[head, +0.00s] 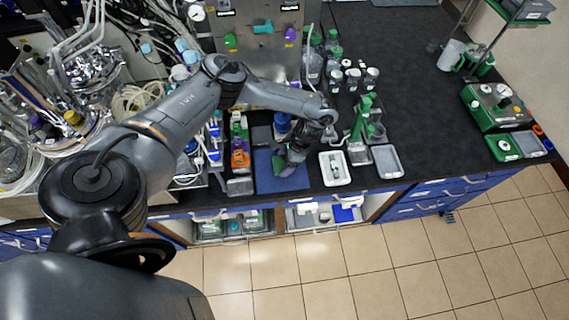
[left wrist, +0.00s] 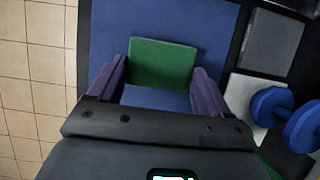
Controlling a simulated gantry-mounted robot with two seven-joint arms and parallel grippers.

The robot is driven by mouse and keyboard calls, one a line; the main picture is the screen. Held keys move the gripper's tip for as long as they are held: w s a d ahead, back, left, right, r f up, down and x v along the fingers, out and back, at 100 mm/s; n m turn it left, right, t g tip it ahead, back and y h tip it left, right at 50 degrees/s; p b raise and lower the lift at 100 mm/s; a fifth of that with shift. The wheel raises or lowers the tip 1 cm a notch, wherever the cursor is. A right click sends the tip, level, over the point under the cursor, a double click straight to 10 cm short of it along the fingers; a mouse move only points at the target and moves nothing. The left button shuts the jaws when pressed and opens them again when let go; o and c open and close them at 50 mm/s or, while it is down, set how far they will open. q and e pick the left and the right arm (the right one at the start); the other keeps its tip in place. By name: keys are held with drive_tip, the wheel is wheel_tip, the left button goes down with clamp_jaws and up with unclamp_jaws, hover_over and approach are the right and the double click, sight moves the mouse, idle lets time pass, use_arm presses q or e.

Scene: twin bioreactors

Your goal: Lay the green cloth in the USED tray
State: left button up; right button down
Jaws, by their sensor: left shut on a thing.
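My left gripper (head: 287,167) is low over the blue mat (head: 263,180) near the counter's front edge. In the left wrist view its purple fingers (left wrist: 160,80) are on either side of the green cloth (left wrist: 163,62), a flat green square, and are shut on it. The blue mat (left wrist: 155,102) lies beneath the cloth; I cannot tell whether they touch. A white tray (head: 327,179) with a small item in it and an empty-looking grey tray (head: 389,162) are right of the mat. No USED label is readable. My right gripper is not in view.
A green stand (head: 362,115) rises behind the two trays. Several small bottles (head: 352,78) stand farther back. Dark counter right of the grey tray (head: 435,140) is clear.

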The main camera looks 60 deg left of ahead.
use_arm(q)
drive_tip(key=shift+f, duration=0.55)
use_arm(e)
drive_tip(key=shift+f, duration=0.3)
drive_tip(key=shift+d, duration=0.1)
use_arm(q)
drive_tip(key=o, duration=0.9)
drive_tip(key=shift+f, duration=0.1)
drive_tip(key=shift+o, duration=0.2)
